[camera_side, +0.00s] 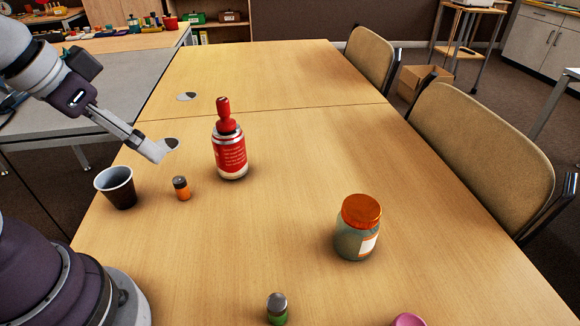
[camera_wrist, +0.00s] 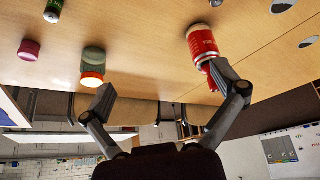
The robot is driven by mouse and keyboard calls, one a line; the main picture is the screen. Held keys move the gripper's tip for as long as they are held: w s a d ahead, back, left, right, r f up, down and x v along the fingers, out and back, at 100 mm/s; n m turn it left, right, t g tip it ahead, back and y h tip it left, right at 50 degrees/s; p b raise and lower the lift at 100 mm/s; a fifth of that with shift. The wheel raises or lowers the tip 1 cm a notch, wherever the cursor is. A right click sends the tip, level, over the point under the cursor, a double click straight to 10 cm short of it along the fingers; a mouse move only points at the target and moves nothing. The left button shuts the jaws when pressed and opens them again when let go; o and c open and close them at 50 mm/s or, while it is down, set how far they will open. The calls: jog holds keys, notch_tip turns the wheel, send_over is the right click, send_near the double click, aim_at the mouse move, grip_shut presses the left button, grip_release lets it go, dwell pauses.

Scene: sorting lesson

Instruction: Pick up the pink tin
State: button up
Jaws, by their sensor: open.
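The pink tin (camera_side: 408,320) is partly cut off by the bottom edge of the side view, on the near part of the wooden table. In the wrist view the pink tin (camera_wrist: 29,49) shows whole at the far left. My gripper (camera_side: 155,150) is above the left side of the table, far from the tin. In the wrist view my gripper (camera_wrist: 166,88) has its fingers spread wide, with no object between them.
On the table (camera_side: 240,250) stand a red-and-white bottle (camera_side: 230,155), a dark cup (camera_side: 117,188), an orange battery-like cylinder (camera_side: 182,188), an orange-lidded jar (camera_side: 358,230) and a green cylinder (camera_side: 277,308). Chairs (camera_side: 480,150) line the right edge. The table's middle is clear.

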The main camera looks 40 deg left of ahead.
jog(key=shift+c, duration=0.5)
jog(key=w+d+f+m+g+h, duration=0.1)
jog(key=w+d+f+m+h, duration=0.1)
jog(key=w+d+m, duration=0.45)
jog(key=w+d+f+m+g+h, duration=0.1)
jog(key=w+d+f+m, duration=0.2)
jog(key=d, duration=0.6)
jog(key=d+f+m+h, duration=0.1)
jog(key=d+f+m, duration=0.1)
jog(key=d+f, duration=0.3)
jog(key=d+f+m+g+h, duration=0.1)
jog(key=d+f+m, duration=0.1)
jog(key=d+f, duration=0.3)
jog(key=d+f+m+g, duration=0.1)
jog(key=d+f+m, duration=0.1)
jog(key=d+f, duration=0.3)
jog(key=shift+s+d+f+h, duration=0.1)
jog(key=shift+s+d+h, duration=0.1)
jog(key=shift+d, duration=0.6)
jog(key=shift+s+d+f+h, duration=0.1)
jog(key=shift+d+h, duration=0.1)
jog(key=shift+d, duration=0.55)
